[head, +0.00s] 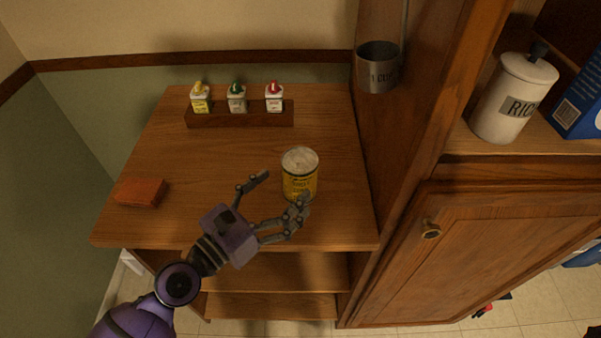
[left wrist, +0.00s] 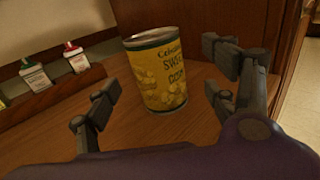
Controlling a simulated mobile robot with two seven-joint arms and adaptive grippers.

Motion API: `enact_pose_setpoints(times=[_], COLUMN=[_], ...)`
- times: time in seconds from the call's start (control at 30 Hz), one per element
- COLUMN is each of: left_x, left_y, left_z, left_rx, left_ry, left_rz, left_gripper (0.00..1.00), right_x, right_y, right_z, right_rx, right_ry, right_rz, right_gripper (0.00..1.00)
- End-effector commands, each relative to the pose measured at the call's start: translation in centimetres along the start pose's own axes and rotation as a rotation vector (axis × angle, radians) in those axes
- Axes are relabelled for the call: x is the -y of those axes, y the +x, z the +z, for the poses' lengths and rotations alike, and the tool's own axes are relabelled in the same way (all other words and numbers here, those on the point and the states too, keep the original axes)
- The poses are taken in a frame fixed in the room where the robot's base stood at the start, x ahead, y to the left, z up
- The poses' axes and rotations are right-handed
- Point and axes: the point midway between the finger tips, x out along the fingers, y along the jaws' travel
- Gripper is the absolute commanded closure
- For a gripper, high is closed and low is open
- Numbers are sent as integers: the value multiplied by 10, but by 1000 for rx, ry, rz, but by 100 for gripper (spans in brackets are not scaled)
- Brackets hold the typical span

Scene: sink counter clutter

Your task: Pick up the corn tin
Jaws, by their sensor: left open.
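The corn tin (head: 299,176) is a yellow can with a pale top, upright on the wooden counter right of its middle. In the left wrist view the tin (left wrist: 160,75) shows its "sweet corn" label and stands between and beyond the fingers. My left gripper (head: 280,198) is open, with its fingers pointing toward the tin. One finger is to the left of the tin and the other overlaps its lower right edge in the head view. In the left wrist view the gripper (left wrist: 167,95) holds nothing. My right gripper is not in view.
A wooden rack (head: 240,114) with several small bottles stands at the back of the counter (head: 180,220). A reddish-brown block (head: 140,191) lies at the left. A cabinet side borders the counter on the right, with a hanging metal cup (head: 378,70). The counter's left middle is clear.

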Motion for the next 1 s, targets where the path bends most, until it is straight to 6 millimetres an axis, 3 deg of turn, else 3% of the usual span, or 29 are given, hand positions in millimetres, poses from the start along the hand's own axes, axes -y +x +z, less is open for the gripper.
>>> enact_pose_setpoints(times=[0.23, 0.5, 0.8, 1.0], left_x=[-1, -5, -5, -5], left_y=[20, 58, 63, 63], left_z=[0, 0, -3, -3], left_rx=[0, 1, -3, -3], left_ry=[2, 2, -1, 0], left_rz=[-1, 0, 1, 1], left_gripper=[22, 22, 22, 47], right_x=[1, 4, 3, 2], right_y=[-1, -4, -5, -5], right_z=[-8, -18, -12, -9], right_rx=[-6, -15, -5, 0], right_ry=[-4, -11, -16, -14], right_rz=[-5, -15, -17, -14], right_gripper=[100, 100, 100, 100])
